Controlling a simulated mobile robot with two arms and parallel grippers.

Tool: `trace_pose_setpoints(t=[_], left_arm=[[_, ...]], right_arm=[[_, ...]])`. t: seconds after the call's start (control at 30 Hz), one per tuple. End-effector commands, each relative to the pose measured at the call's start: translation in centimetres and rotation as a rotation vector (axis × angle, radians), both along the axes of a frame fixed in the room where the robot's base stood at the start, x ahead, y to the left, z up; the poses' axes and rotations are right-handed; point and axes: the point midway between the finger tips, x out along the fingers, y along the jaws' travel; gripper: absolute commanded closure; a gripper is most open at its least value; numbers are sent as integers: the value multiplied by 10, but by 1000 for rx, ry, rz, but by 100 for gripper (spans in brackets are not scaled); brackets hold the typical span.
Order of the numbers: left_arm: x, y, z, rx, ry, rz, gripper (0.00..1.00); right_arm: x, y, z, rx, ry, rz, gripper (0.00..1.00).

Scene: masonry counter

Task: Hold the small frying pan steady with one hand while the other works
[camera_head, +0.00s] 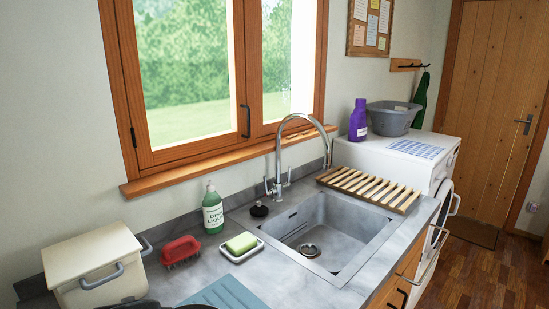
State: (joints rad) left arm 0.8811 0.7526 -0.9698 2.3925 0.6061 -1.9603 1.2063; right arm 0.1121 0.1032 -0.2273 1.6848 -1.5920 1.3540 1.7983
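I cannot make out a small frying pan. A dark rounded shape (128,303) shows at the bottom edge, in front of the cream box, cut off by the frame. Another small dark shape (196,306) lies just right of it, also cut off. I cannot tell what either one is. Neither my left nor my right gripper can be made out in the head view.
The grey counter (185,285) holds a cream box (95,268), a red brush (180,251), a green soap bottle (213,210), a sponge on a dish (241,244) and a blue-grey cloth (232,293). Right are the sink (330,222), tap (278,160) and wooden rack (368,187).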

Motion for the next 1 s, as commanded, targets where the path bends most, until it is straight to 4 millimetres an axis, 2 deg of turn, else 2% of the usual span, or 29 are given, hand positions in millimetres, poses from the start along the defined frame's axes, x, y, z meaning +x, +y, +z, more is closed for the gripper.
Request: trace_pose_setpoints(t=[0.03,0.2,0.3,0.47,0.73,0.97,1.0], left_arm=[[0,0,0,0,0,0,65],[0,0,0,0,0,0,65],[0,0,0,0,0,0,65],[0,0,0,0,0,0,65],[0,0,0,0,0,0,65],[0,0,0,0,0,0,65],[0,0,0,0,0,0,65]], right_arm=[[-1,1,0,1,0,3,28],[-1,0,0,0,0,4,75],[-1,0,0,0,0,3,100],[-1,0,0,0,0,2,100],[0,0,0,0,0,1,27],[0,0,0,-1,0,1,27],[0,0,0,-1,0,1,36]])
